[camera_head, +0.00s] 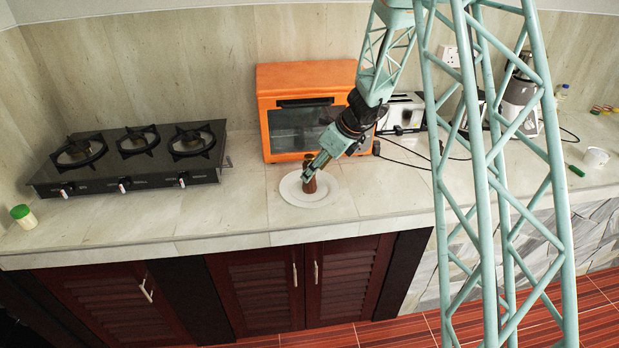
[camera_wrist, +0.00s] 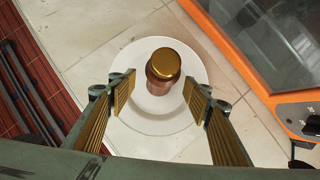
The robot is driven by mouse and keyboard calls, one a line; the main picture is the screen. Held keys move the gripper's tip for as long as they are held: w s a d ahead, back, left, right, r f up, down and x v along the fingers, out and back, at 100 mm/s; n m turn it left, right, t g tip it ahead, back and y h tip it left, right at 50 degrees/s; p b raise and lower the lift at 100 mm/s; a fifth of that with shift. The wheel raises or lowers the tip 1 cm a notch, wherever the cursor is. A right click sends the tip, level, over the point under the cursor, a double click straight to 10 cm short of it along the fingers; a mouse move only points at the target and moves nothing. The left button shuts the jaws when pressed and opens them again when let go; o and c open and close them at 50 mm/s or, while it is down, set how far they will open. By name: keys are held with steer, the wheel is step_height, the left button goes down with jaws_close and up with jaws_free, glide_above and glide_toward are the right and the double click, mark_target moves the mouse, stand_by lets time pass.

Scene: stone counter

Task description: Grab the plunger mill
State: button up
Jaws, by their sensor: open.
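The plunger mill (camera_wrist: 163,69) is a brown, copper-toned cylinder with a shiny gold cap. It stands on a white round plate (camera_wrist: 143,120) on the counter. In the head view the mill (camera_head: 309,183) shows partly behind my gripper (camera_head: 312,172), on the plate (camera_head: 325,190) in front of the orange oven. In the wrist view my gripper (camera_wrist: 160,95) is open, with one finger on each side of the mill's lower part. Gaps show between the mill and both fingers, wider on the left. The mill's base is partly hidden from above.
The orange oven (camera_head: 307,76) stands close behind the plate; its front (camera_wrist: 250,60) fills the upper right of the wrist view. A black gas stove (camera_head: 135,157) is on the left. A toaster (camera_head: 402,112) stands to the right. The counter's front edge runs near the plate.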

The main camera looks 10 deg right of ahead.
steer(key=shift+b+x, duration=0.65)
steer(key=shift+x, duration=1.9)
steer(key=shift+d, duration=0.1)
steer(key=shift+c, duration=0.4)
steer(key=c, duration=1)
steer(key=shift+r+p, duration=0.65)
steer(key=shift+r, duration=1.05)
steer(key=s+b, duration=0.1)
steer(key=s, duration=0.4)
steer(key=s+r+b, duration=0.1)
steer(key=s, duration=0.4)
steer(key=s+d+b, duration=0.1)
steer(key=s, duration=0.5)
steer(key=shift+r, duration=0.25)
